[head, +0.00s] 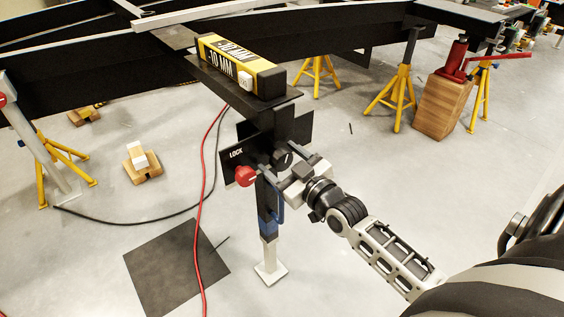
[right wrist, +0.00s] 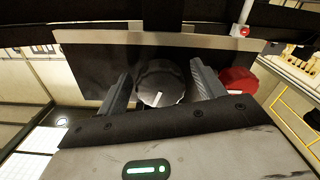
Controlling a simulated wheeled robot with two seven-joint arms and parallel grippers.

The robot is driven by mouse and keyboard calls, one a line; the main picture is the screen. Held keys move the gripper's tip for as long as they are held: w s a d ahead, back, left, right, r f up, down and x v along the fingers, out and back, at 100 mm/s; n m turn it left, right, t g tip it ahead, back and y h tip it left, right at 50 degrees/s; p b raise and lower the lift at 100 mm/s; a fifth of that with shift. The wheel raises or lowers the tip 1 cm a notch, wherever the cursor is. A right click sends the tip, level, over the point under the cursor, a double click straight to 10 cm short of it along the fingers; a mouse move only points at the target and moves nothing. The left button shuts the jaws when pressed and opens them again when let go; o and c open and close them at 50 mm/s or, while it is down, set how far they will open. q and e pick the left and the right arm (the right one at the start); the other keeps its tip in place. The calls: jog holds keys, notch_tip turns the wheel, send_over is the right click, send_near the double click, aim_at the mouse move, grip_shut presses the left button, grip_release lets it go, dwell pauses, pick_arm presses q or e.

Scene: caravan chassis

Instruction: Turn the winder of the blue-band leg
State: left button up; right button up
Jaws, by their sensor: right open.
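The blue-band leg (head: 268,226) stands upright under the chassis with its pale foot on the floor. Its winder, a dark round knob (head: 283,157), is on the front plate and carries a white mark. A red knob (head: 246,176) sits beside it, near the word LOCK. My right gripper (head: 284,164) is open at the winder. In the right wrist view the winder (right wrist: 160,84) lies between the two spread fingers, with a gap visible on each side, and the red knob (right wrist: 238,81) is just outside the right finger. My left gripper is out of view.
A yellow and black gauge (head: 240,68) reading -10 MM rests on the plate above the leg. A red hose (head: 203,190) and a black mat (head: 172,268) lie left of the leg. Yellow stands (head: 398,92) and a wooden block with a red jack (head: 440,105) stand behind.

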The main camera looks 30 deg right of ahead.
jog(key=shift+w, duration=0.1)
jog(key=c, duration=1)
pick_arm(q)
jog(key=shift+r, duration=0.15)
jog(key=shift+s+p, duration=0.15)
jog(key=shift+p, duration=0.2)
pick_arm(e)
jog(key=shift+r+m, duration=0.1)
jog(key=shift+m, duration=0.2)
jog(key=shift+m+p, duration=0.8)
jog(key=shift+m, duration=0.1)
jog(key=m+p, duration=0.2)
jog(key=m, duration=0.2)
jog(key=shift+m, duration=0.6)
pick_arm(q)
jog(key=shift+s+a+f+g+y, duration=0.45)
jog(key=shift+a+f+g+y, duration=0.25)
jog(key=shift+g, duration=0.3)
